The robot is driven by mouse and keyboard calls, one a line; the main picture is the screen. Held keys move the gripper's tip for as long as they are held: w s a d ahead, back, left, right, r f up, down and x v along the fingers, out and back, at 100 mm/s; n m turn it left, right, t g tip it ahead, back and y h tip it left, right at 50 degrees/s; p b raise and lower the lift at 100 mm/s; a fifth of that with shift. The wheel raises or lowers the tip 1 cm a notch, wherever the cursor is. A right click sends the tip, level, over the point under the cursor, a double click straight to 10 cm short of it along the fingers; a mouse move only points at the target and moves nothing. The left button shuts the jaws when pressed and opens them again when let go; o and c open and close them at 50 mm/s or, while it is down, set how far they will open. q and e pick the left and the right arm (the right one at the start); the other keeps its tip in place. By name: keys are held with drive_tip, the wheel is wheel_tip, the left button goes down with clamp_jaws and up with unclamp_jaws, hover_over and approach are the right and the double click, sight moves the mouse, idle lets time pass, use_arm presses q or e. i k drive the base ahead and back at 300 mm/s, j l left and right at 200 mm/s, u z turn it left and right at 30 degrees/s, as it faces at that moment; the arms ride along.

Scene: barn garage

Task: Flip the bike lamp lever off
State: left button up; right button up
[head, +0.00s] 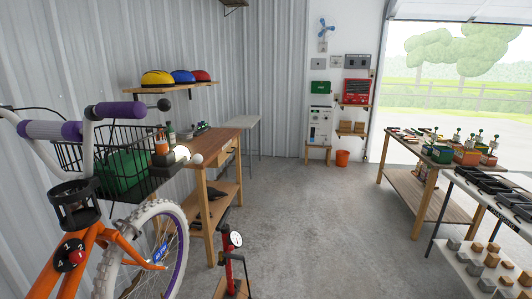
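An orange bike (92,240) stands at the left, with pale handlebars, purple grips (120,109) and a black wire basket (88,158). A pale fitting (181,154) with a round whitish end (196,159) sticks out at the basket's front right; it may be the lamp, but I cannot tell for sure. A dark round knob (165,105) shows beyond the right grip. I cannot pick out the lamp lever or its position. Neither of my grippers is in view.
A wooden workbench (222,142) stands behind the bike, and a red floor pump (228,250) stands right of the front wheel (150,245). A table with potted plants (405,143) and a rack of dark trays (480,190) line the right. The concrete floor (320,230) between is clear.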

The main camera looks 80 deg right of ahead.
sight(197, 158)
drive_tip(key=z, duration=2.05)
